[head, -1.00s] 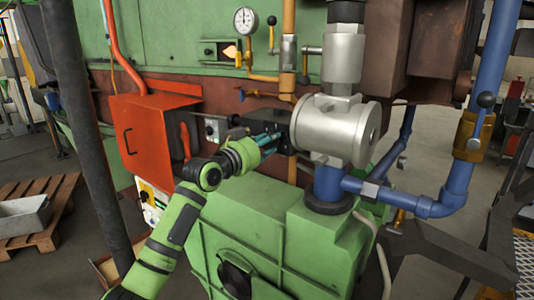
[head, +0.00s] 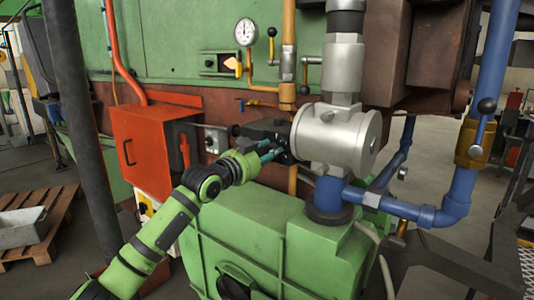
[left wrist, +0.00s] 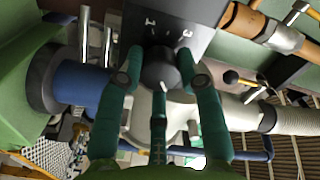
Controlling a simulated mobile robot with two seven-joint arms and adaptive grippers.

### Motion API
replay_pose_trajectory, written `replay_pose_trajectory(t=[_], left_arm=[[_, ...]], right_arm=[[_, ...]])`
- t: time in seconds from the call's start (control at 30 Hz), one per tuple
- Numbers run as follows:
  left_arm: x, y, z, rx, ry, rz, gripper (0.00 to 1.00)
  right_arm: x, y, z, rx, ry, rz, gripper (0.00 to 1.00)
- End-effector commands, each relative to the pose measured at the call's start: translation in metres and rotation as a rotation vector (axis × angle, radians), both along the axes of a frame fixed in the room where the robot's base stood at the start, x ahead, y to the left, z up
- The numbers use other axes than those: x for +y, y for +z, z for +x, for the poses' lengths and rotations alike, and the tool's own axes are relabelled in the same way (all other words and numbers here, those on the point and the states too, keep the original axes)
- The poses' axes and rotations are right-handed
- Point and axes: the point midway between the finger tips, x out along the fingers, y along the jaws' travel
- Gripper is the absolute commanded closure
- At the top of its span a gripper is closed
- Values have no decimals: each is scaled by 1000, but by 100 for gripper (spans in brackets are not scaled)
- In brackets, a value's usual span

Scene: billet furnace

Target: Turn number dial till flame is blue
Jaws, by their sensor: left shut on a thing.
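My left gripper (head: 278,150) reaches in from the left to the black control unit beside the silver burner body (head: 328,135). In the left wrist view, its teal fingers (left wrist: 162,85) are shut on a dark round number dial (left wrist: 160,68), one on each side. The dial sits on a dark plate (left wrist: 165,22) with white numerals, partly hidden. In the head view the fingers and unit hide most of the dial. The flame (head: 236,65) shows orange-yellow in a small window on the green furnace wall. My right gripper is not in view.
A red-orange box (head: 150,140) stands left of my gripper. A green housing (head: 265,235) lies below. Blue pipes (head: 410,208) run at the right. A round gauge (head: 245,31) and yellow-handled valves are above. A pallet (head: 45,222) lies on the floor at left.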

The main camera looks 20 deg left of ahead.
Motion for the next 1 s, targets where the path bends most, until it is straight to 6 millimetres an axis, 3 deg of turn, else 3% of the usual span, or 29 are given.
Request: replay_pose_trajectory(t=[0.33, 0.37, 0.4, 0.77, 1.0], left_arm=[[0, 6, 0, -13, 0, -2, 96], [0, 6, 0, -13, 0, -2, 52], [0, 6, 0, -13, 0, -2, 40], [1, 1, -1, -4, 0, -1, 40], [9, 1, -24, -4, 0, 3, 40]], right_arm=[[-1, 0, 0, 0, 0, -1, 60], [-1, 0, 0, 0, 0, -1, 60], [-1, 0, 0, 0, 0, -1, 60], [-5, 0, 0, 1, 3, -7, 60], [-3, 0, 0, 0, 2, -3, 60]])
